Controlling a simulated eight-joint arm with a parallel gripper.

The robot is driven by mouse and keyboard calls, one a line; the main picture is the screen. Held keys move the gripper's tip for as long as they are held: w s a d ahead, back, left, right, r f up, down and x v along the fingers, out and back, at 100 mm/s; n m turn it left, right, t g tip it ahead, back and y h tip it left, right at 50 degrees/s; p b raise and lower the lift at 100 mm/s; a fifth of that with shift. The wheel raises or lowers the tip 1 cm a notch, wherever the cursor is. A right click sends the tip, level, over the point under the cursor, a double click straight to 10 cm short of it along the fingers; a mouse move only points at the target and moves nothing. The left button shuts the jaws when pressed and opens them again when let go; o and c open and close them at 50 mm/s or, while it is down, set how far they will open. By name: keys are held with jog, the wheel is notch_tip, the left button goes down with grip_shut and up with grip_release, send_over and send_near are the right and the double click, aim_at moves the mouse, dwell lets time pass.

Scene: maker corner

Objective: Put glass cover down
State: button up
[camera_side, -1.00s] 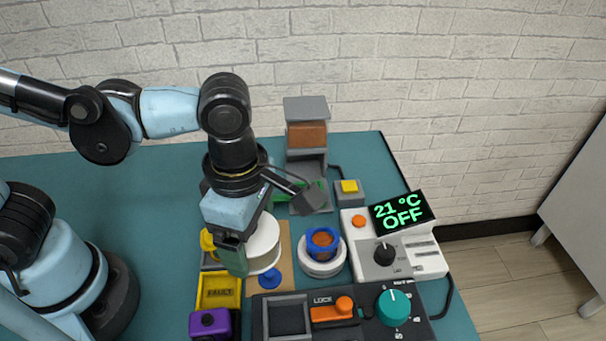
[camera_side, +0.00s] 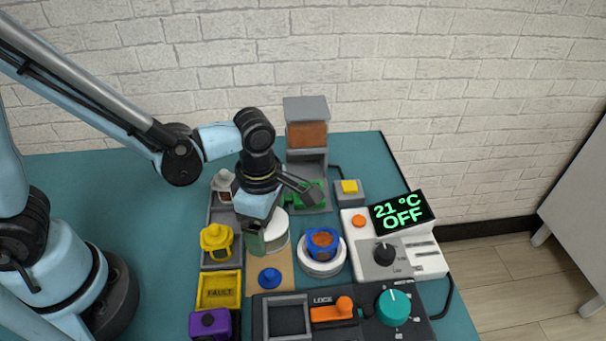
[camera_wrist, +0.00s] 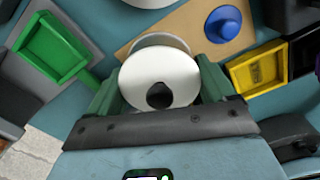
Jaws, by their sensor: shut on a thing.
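The glass cover (camera_side: 276,238) is a clear round cylinder with a white top, over the tan board (camera_side: 283,282). In the wrist view the cover (camera_wrist: 150,75) shows its white top and dark knob between my green fingers. My gripper (camera_side: 258,240) is shut on it from above; the wrist view shows my gripper (camera_wrist: 160,92) with a finger on either side. The cover looks upright and low, but I cannot tell whether its lower rim touches the board. A blue knobbed piece (camera_side: 269,278) sits on the board in front of it.
A blue cup (camera_side: 322,243) stands on a round white base (camera_side: 322,268) to the right. A yellow jar (camera_side: 216,242) and yellow FAULT tray (camera_side: 219,291) are at left. A dispenser with green scoop (camera_side: 313,193) stands behind. A control panel (camera_side: 262,318) lies in front.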

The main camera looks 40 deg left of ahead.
jog(key=shift+f, duration=0.3)
jog(key=o, duration=0.9)
notch_tip(320, 180, up, 12)
jog(key=shift+r, duration=0.1)
jog(key=a+m+t, duration=0.2)
jog(key=a+m, duration=0.2)
jog(key=m, duration=0.3)
jog(key=a+m+t, duration=0.2)
jog(key=a+m, duration=0.2)
jog(key=m, duration=0.4)
jog(key=a+r+m+t, duration=0.1)
jog(key=a+m+t, duration=0.2)
jog(key=m, duration=0.4)
jog(key=shift+w+a, duration=0.3)
jog(key=shift+a, duration=0.55)
